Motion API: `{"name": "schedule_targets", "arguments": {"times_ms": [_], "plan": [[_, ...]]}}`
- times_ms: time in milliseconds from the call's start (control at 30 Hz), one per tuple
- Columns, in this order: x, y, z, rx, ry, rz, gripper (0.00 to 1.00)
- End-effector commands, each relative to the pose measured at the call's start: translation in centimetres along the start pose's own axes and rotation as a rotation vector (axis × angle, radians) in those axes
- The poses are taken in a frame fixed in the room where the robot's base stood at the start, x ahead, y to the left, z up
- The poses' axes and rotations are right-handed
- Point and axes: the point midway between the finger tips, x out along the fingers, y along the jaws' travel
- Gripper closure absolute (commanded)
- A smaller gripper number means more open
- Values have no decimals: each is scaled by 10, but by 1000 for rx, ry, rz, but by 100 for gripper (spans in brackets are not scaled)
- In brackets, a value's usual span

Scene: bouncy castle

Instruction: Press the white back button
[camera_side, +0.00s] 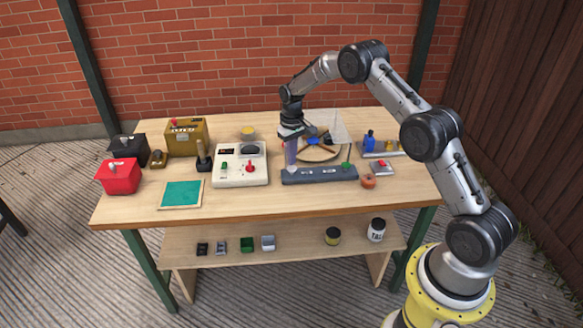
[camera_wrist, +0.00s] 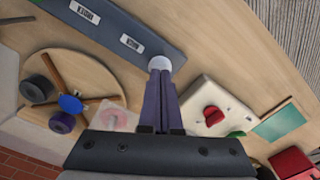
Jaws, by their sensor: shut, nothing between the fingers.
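A long dark grey bar (camera_side: 320,176) lies near the middle of the table; it also shows in the wrist view (camera_wrist: 110,22), with small white labels on its top. A white round button (camera_wrist: 160,62) sits at one end of the bar, partly covered by my fingertips. In the side view the button is hidden behind my gripper (camera_side: 290,168). My gripper (camera_wrist: 160,72) is shut and empty, pointing down over the left end of the bar. Its tips overlap the button's edge in the wrist view; I cannot tell whether they touch it.
A cream control box (camera_side: 240,178) with a red knob stands close on the left. A round wooden tray (camera_side: 318,158) with spokes lies behind the bar. A red apple-like object (camera_side: 368,182) is at the right. A green pad (camera_side: 181,194) and a red box (camera_side: 120,177) lie further left.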

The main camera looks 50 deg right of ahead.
Motion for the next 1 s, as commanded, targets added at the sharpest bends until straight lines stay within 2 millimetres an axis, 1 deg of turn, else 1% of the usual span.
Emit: {"name": "schedule_targets", "arguments": {"times_ms": [467,1000], "plan": [[0,0,0,0,0,0,100],[14,0,0,0,-1,0,100]]}}
